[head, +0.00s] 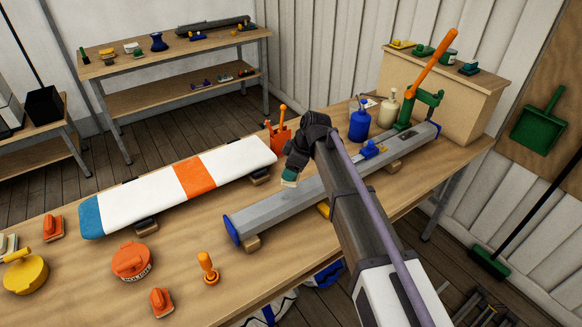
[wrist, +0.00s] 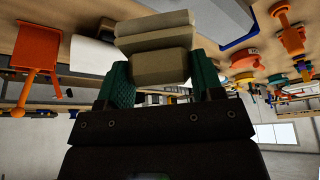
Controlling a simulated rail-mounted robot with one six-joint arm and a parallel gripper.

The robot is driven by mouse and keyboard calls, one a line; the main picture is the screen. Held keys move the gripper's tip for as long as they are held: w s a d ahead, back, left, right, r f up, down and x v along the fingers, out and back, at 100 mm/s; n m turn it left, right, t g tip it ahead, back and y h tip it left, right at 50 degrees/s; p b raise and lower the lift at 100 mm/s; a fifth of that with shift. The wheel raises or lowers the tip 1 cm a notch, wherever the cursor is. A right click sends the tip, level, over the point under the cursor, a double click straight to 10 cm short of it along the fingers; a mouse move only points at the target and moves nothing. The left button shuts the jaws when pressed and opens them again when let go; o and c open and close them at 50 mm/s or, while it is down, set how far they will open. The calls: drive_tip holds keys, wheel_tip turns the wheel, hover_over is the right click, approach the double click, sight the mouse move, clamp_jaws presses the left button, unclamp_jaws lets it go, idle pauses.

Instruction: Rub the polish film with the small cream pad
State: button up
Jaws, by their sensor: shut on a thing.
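The small cream pad (wrist: 157,45) is in my gripper (wrist: 162,72), its grip block between the two green fingers in the wrist view. The pad appears to be in the air; any contact cannot be told. A board (head: 225,163) in white, orange and blue lies to the left. I cannot make out a polish film on either; my arm hides part of the spar.
An orange caddy (head: 278,138) stands behind my gripper. A blue bottle (head: 360,122), a cream bottle (head: 386,109) and a green clamp (head: 420,105) with an orange lever stand behind the spar.

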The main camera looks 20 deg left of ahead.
drive_tip(key=shift+f, duration=0.1)
wheel_tip(320, 180, up, 3)
drive_tip(key=p, duration=0.3)
idle(0.3)
